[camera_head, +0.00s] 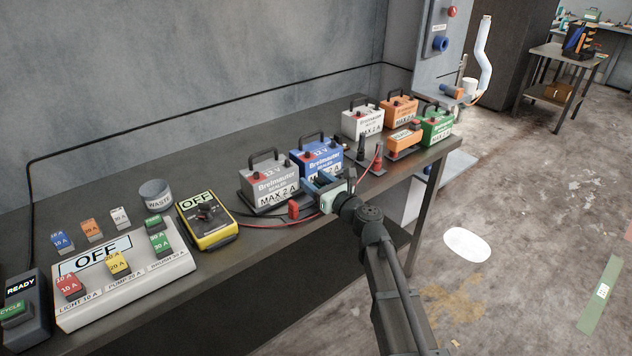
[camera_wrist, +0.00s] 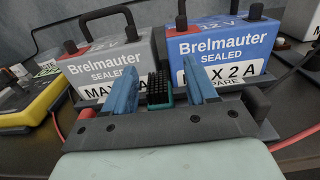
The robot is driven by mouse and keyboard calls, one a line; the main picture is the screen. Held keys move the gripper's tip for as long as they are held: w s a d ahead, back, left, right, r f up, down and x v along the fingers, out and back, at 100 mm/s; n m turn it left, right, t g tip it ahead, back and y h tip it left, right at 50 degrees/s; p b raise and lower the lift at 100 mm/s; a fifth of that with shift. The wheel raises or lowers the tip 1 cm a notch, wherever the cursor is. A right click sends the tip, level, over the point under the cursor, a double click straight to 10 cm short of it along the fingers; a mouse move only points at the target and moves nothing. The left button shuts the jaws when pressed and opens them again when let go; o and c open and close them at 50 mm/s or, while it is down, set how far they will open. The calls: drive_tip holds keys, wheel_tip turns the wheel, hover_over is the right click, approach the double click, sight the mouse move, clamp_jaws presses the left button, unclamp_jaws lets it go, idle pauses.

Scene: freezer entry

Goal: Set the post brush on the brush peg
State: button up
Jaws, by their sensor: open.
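The post brush (camera_wrist: 160,91), a small block with black bristles and a teal-green edge, shows between my fingers in the wrist view, in front of the gap between a grey and a blue battery. My gripper (camera_wrist: 161,80) is open, with one blue finger on each side of the brush; I cannot tell whether either finger touches it. In the head view my gripper (camera_head: 318,186) is low over the bench front, by the blue battery, and the brush cannot be made out there. I cannot tell which part is the brush peg.
The grey battery (camera_head: 270,182) and blue battery (camera_head: 317,157) stand close behind my gripper. More batteries (camera_head: 362,123) stand to the right on the bench. A yellow meter (camera_head: 207,219), a switch box (camera_head: 125,275) and a waste cup (camera_head: 155,194) are left. Red cables lie nearby.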

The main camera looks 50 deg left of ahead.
drive_tip(key=d, duration=1.3)
drive_tip(key=shift+d, duration=0.4)
